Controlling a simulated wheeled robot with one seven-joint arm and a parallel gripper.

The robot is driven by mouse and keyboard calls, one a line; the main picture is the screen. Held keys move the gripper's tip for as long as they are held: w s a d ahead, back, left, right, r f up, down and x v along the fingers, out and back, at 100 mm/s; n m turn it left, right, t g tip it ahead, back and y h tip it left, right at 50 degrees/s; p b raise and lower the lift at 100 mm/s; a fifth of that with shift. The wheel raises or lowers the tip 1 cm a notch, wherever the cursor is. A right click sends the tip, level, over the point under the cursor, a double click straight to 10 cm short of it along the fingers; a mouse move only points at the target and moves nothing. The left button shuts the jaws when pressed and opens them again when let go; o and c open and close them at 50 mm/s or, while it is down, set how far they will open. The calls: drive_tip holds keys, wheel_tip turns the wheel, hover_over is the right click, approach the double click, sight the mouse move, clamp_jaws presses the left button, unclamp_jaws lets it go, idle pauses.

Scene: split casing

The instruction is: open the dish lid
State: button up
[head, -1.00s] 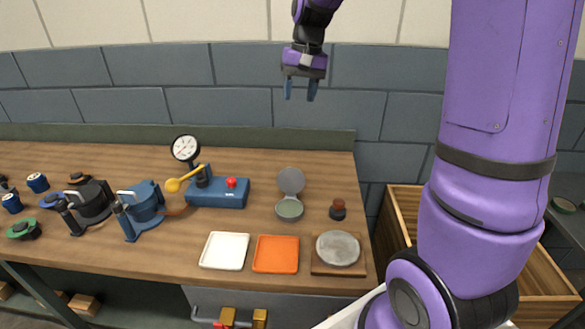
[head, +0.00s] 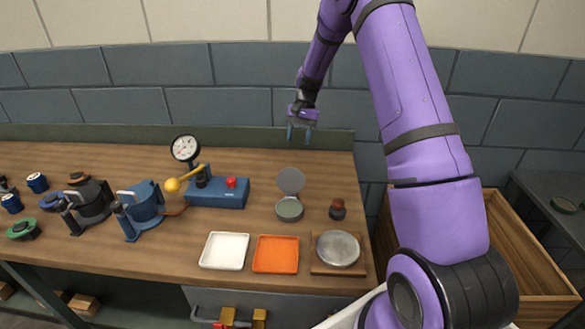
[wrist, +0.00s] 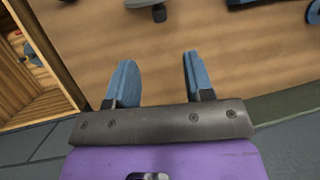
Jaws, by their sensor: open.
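A small round grey dish (head: 289,210) with a greenish inside sits on the bench right of the blue gauge base. Its round grey lid (head: 291,181) stands raised at the dish's back edge, tilted up from it. My gripper (head: 299,135) is open and empty, fingers pointing down, in the air above and behind the lid near the back wall. It touches nothing. In the wrist view my open fingers (wrist: 159,65) have bare bench top beyond them. The dish and lid cannot be made out clearly there.
A dark knobbed stamp (head: 338,209) stands right of the dish. A white tray (head: 224,251), an orange tray (head: 276,254) and a round metal plate (head: 338,249) lie in front. The dial gauge (head: 185,148) and blue base (head: 218,193) stand left. A wooden crate (head: 530,250) is at right.

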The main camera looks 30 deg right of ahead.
sight(291, 180)
drive_tip(key=x, duration=1)
drive_tip(key=shift+s+a+f, duration=0.1)
drive_tip(key=shift+f, duration=0.1)
clamp_jaws()
drive_tip(key=shift+r, duration=0.1)
